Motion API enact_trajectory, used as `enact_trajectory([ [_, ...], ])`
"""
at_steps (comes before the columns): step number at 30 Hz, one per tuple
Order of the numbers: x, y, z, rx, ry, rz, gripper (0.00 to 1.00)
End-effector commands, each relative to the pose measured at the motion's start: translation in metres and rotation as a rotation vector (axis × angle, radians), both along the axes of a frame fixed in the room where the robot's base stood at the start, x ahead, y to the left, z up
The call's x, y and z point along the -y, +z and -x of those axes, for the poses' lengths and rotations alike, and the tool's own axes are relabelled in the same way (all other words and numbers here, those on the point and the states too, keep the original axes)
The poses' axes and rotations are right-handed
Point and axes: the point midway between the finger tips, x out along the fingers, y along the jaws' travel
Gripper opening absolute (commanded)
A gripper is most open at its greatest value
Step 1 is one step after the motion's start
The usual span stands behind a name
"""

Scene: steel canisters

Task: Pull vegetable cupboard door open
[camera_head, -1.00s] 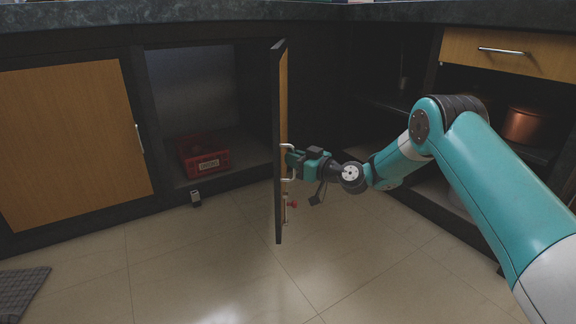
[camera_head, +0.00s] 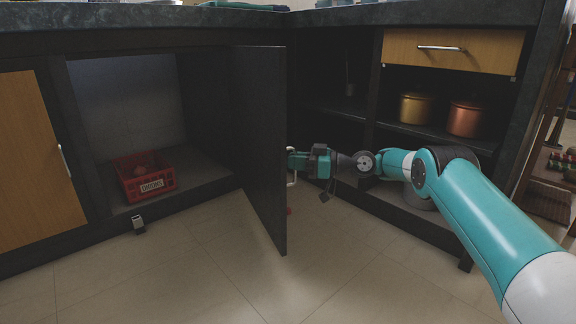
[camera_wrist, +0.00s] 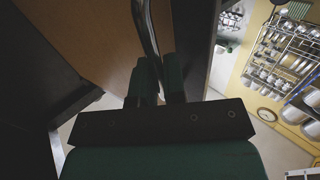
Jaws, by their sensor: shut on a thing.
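The cupboard door (camera_head: 262,140) stands wide open in the head view, its dark inner face towards the camera. Behind it the open cupboard holds a red crate (camera_head: 145,178) with a label and some reddish contents. My gripper (camera_head: 292,160) is at the door's right side, on its outer face. In the wrist view the fingers (camera_wrist: 158,78) are shut on the metal door handle (camera_wrist: 147,30), against the wooden face (camera_wrist: 95,40). In the head view only part of the handle (camera_head: 291,180) shows past the door's edge.
A wooden door (camera_head: 35,165) is shut at the left. Open shelves on the right hold a gold pot (camera_head: 416,108) and a copper pot (camera_head: 467,118), below a drawer (camera_head: 450,50). A small metal piece (camera_head: 138,225) is at the cupboard's base. The tiled floor (camera_head: 190,280) in front is clear.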

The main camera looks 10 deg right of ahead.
Motion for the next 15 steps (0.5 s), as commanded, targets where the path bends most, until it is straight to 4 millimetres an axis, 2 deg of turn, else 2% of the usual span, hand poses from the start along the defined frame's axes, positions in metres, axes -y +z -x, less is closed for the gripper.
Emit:
enact_trajectory([
  [15, 0.0062, -0.0035, 0.0014, -0.009, 0.019, 0.002, 0.0],
])
